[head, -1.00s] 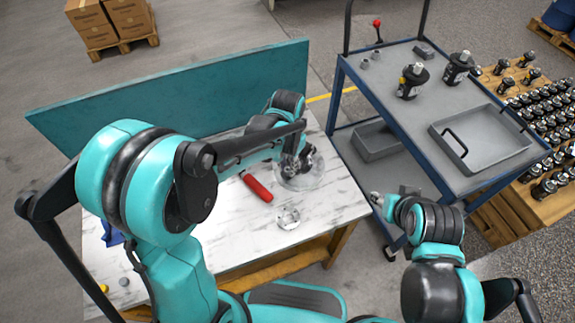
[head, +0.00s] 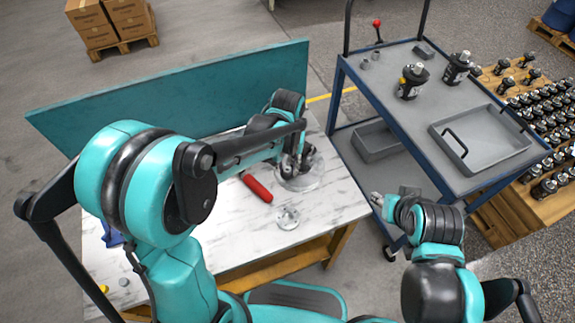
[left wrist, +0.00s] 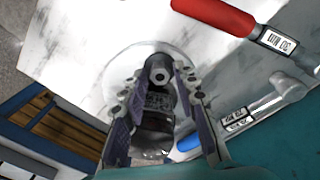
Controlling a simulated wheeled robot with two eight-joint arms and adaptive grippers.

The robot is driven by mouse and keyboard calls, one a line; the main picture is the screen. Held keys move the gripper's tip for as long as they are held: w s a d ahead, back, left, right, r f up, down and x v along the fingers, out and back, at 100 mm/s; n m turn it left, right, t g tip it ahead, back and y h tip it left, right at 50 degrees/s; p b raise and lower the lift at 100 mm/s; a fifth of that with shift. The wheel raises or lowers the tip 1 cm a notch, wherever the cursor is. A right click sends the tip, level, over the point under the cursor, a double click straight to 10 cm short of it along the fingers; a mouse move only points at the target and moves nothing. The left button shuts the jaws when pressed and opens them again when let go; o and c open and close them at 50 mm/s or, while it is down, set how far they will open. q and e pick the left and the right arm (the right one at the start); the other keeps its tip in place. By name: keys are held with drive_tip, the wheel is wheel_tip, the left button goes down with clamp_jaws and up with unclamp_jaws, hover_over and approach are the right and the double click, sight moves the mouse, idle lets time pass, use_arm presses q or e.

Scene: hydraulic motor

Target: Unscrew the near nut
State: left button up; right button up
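My left gripper (left wrist: 158,80) is open over a dark motor body (left wrist: 158,103) on the worktable, one finger on each side. A grey round part with a dark hole in its end (left wrist: 158,72) shows between the fingertips, with small gaps beside it. I cannot tell whether it is the near nut. In the head view my left gripper (head: 294,168) covers most of the motor, above a round, pale base (head: 312,181). My right gripper (head: 377,199) is empty beside the trolley; its fingers are too small to read.
A red-handled torque wrench (head: 257,188) lies left of the round base; a blue-handled one (left wrist: 188,142) lies nearby. A small round dish (head: 288,218) stands toward the table's front. The blue trolley (head: 400,125) carries two motors and a grey tray (head: 448,128).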

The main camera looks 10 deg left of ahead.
use_arm(q)
drive_tip(key=m, duration=0.5)
drive_tip(key=shift+m, duration=0.4)
drive_tip(key=m, duration=0.4)
drive_tip(key=shift+m, duration=0.3)
clamp_jaws()
drive_tip(key=n, duration=0.6)
drive_tip(key=shift+n, duration=0.5)
drive_tip(key=shift+r, duration=0.1)
